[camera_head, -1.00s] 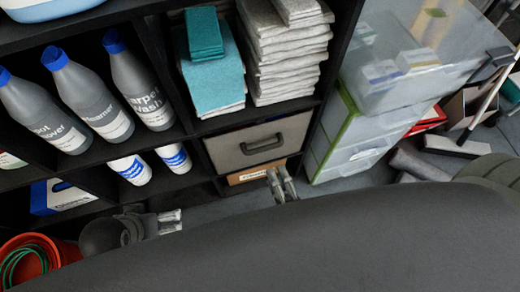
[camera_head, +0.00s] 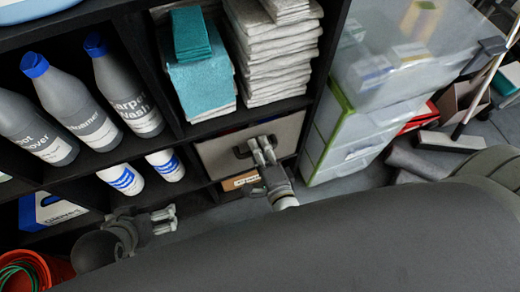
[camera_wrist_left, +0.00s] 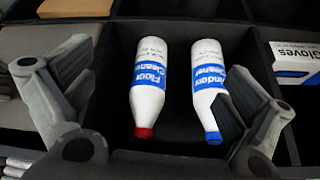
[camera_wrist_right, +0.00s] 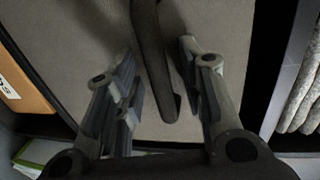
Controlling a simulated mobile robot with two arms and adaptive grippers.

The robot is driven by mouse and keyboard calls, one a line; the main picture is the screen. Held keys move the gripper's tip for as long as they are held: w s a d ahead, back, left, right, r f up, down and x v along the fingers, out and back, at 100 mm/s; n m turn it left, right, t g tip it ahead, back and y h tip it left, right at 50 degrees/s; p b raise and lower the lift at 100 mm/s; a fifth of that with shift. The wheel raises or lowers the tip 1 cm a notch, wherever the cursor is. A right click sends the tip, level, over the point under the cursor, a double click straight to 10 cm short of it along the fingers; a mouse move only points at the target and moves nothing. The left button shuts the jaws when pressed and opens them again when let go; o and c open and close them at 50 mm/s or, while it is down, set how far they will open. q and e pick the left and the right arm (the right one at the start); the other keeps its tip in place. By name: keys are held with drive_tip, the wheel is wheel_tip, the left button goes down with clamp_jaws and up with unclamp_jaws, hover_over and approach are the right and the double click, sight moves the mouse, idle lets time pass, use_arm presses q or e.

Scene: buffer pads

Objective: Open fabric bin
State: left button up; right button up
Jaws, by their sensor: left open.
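The fabric bin (camera_head: 215,155) is a grey-beige box with a dark handle (camera_head: 240,153), in a lower compartment of the black shelf. Its front fills the right wrist view (camera_wrist_right: 215,20). My right gripper (camera_head: 262,150) is at the bin's front. In the right wrist view its fingers (camera_wrist_right: 158,85) are apart, one on each side of the dark handle (camera_wrist_right: 150,45); I cannot tell whether either touches it. My left gripper (camera_head: 168,218) is open and empty, low in front of the shelf. Its spread fingers also show in the left wrist view (camera_wrist_left: 160,95).
White-and-blue cleaner bottles (camera_wrist_left: 149,85) stand in a compartment facing my left gripper. A cardboard box (camera_head: 237,181) sits below the bin. Clear drawers (camera_head: 345,145) stand right of the shelf. Folded cloths (camera_head: 275,60) lie above the bin. A red bucket (camera_head: 55,268) is at lower left.

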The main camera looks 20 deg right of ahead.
clamp_jaws()
idle(0.4)
